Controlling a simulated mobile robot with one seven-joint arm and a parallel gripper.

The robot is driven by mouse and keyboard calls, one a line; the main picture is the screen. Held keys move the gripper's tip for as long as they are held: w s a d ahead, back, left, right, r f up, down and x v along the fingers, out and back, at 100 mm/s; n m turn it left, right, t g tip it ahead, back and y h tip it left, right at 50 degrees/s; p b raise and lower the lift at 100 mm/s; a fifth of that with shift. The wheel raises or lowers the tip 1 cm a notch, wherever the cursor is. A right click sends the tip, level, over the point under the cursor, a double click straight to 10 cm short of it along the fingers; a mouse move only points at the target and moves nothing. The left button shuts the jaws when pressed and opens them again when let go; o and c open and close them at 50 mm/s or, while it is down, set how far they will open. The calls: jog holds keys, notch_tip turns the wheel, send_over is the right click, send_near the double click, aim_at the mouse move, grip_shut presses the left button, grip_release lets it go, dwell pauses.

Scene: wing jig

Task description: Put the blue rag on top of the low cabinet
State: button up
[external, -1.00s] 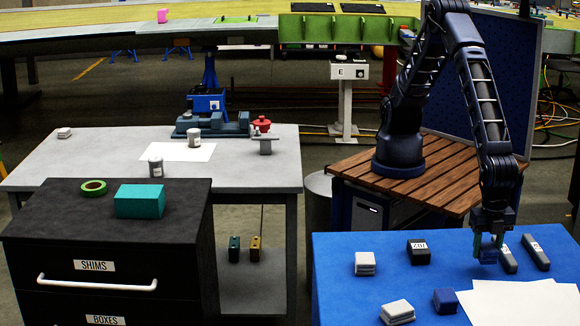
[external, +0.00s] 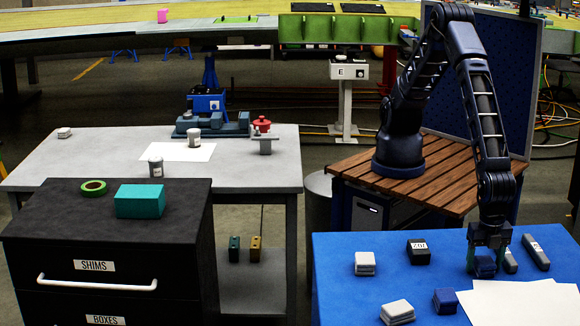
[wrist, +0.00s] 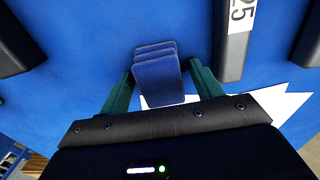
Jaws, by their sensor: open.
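A blue folded rag (external: 484,267) lies on the blue-topped table at the right. In the wrist view the rag (wrist: 157,80) shows as a layered stack between the two green fingers. My gripper (external: 487,260) is open and low over the rag, with one finger on each side; I cannot tell whether they touch it. It also shows in the wrist view (wrist: 158,75). The low cabinet (external: 60,212) is black, with drawers labelled SHIMS and BOXES, at the front left. A green tape roll and a teal box stand on its top.
The blue table (external: 335,290) also holds another dark blue block-like item (external: 445,300), white folded stacks (external: 365,263), a black labelled block (external: 418,252), grey bars (external: 536,252) and white paper (external: 520,302). A grey workbench (external: 100,150) stands behind the cabinet. The cabinet top's front is clear.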

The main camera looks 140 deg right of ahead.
aim_at(485, 260)
notch_tip(485, 260, up, 12)
jog(key=shift+r, duration=0.15)
dwell(0.5)
